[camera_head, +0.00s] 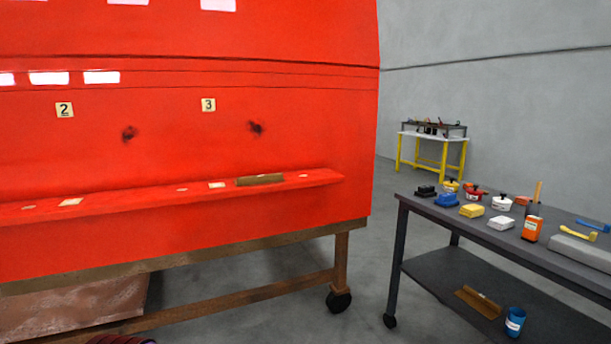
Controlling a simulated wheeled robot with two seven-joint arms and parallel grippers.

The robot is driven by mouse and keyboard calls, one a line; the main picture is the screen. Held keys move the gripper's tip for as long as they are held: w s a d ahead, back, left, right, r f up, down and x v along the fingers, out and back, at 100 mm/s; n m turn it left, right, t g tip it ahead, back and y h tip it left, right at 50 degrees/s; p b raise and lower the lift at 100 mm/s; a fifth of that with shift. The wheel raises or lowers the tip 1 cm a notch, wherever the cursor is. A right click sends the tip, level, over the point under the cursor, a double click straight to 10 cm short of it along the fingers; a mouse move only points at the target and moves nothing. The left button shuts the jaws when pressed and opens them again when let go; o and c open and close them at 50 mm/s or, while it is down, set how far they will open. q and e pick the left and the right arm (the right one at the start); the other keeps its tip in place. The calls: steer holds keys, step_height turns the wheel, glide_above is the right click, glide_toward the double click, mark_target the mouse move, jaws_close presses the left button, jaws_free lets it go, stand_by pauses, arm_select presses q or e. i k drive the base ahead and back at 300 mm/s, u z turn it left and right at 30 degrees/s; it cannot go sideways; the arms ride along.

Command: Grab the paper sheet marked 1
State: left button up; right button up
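Two small cream paper sheets are on the big red nosecone (300,140). The sheet marked 2 (64,110) is at the left and the sheet marked 3 (208,105) is to its right. No sheet marked 1 shows in this view. A red ledge (120,200) runs along the lower part of the nosecone. Several small pale pieces lie on it, among them one at the left (71,202) and one near the middle (217,185); I see no readable number on them. Neither of my grippers is in view.
A brown block (260,180) lies on the ledge. The nosecone rests on a wooden frame (250,288) with a caster (339,301). A yellow-legged bench (443,160) stands far back.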

mark_target(277, 177)
steer(key=z, duration=0.65)
steer(key=i, duration=1.85)
steer(key=u, duration=0.35)
